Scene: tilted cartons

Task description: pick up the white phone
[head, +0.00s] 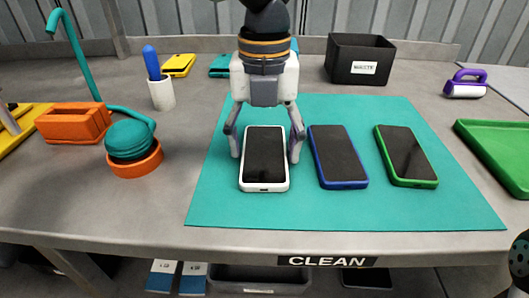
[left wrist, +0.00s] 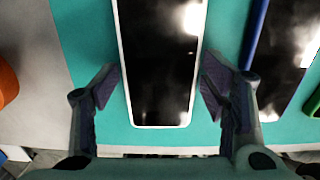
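The white phone (head: 265,160) lies flat on the teal mat (head: 215,205), screen up, the leftmost of three phones. Its white frame and dark screen fill the middle of the left wrist view (left wrist: 160,65). My left gripper (head: 266,152) points down over it, one finger on each long side. In the left wrist view its fingers (left wrist: 160,90) are open, and a narrow strip of mat shows between each finger and the phone. My right gripper is not in view.
A blue phone (head: 338,158) lies close to the right of the left gripper, with a green phone (head: 405,157) beyond it. A black bin (head: 359,60) is behind; a green tray (head: 495,145) is at right.

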